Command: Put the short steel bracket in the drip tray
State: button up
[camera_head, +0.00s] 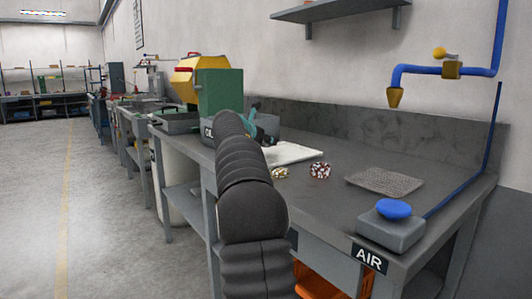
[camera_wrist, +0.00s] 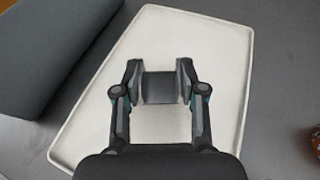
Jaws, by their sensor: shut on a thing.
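My gripper (camera_wrist: 160,82) is shut on a small grey metal piece, which looks like the short steel bracket (camera_wrist: 160,88). The bracket spans the space between the two fingers. Below it in the wrist view lies a pale, shallow tray with a raised rim (camera_wrist: 210,18), which looks like the drip tray. The bracket is over the inside of the tray; I cannot tell whether it touches the floor. In the head view the tray (camera_head: 298,154) lies on the bench behind my arm, and my gripper (camera_head: 254,128) is partly hidden. The bracket cannot be made out there.
A dark grey block or bin (camera_wrist: 55,50) stands close by the tray's left side. Two small clusters, one brassy (camera_head: 280,173) and one reddish (camera_head: 319,171), lie near the tray. A grey mat (camera_head: 384,181) and blue button box (camera_head: 392,225) are further right.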

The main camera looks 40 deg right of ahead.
aim_at(266, 157)
jog(key=shift+f+b, duration=0.55)
jog(key=shift+f, duration=1.1)
jog(key=shift+f, duration=0.1)
jog(key=o, duration=1.2)
jog(key=shift+o, duration=0.2)
jog(key=shift+s+a+r, duration=0.1)
jog(key=shift+a+r, duration=0.1)
jog(key=v, duration=1.1)
jog(key=shift+a+r, duration=0.1)
jog(key=shift+a, duration=0.15)
